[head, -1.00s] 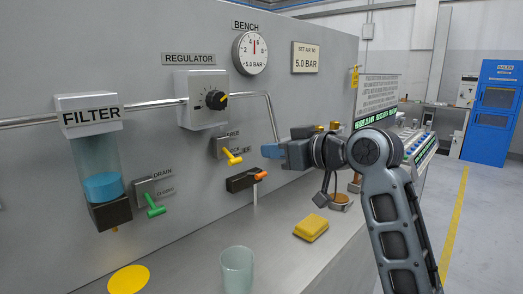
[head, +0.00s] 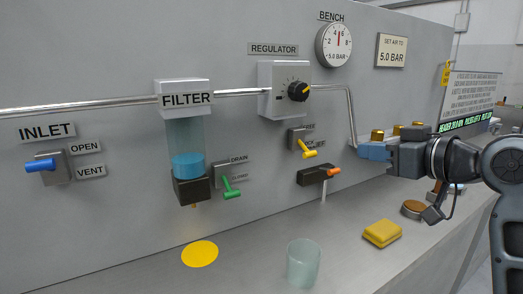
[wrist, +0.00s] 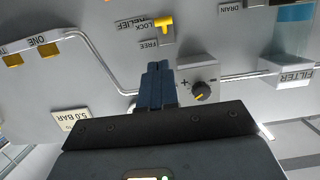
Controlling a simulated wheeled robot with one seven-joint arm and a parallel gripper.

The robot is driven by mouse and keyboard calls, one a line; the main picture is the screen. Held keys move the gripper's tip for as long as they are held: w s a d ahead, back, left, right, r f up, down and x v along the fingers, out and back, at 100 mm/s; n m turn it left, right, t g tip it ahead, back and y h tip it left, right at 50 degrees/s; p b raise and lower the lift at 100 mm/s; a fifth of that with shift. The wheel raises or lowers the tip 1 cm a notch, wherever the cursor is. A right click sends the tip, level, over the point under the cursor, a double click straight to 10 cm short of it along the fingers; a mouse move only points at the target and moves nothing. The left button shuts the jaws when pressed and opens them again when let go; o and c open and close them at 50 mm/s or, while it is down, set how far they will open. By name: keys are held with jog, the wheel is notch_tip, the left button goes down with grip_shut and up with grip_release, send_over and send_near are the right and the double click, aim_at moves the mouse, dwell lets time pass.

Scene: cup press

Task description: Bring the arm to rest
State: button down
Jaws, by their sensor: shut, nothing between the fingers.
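My gripper (head: 364,151) is at the right of the head view, in front of the panel and to the right of the orange lever (head: 333,171). Its blue fingers are together with nothing between them. My arm reaches in from the right edge of the head view, bent and raised above the bench top.
The panel carries a blue inlet lever (head: 42,165), a filter (head: 187,150), a green drain lever (head: 231,188) and a gauge (head: 334,45). On the bench stand a clear cup (head: 303,264), a yellow block (head: 382,233) and a flat yellow disc (head: 199,254). The bench's left front is clear.

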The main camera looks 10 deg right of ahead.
jog(key=s+a+f+m+h+p, duration=0.1)
jog(key=s+a+f+m+h, duration=0.2)
jog(key=s+f, duration=0.65)
jog(key=s+a+f+m+h+p, duration=0.1)
jog(key=s+a+f+m, duration=0.25)
jog(key=s+f, duration=0.6)
jog(key=s+a+f+n, duration=0.1)
jog(key=s, duration=1.1)
jog(key=s+a+n+p, duration=0.1)
jog(key=s+n, duration=0.1)
jog(key=s, duration=1.1)
jog(key=shift+s+f+h, duration=0.15)
jog(key=shift+f+h, duration=0.25)
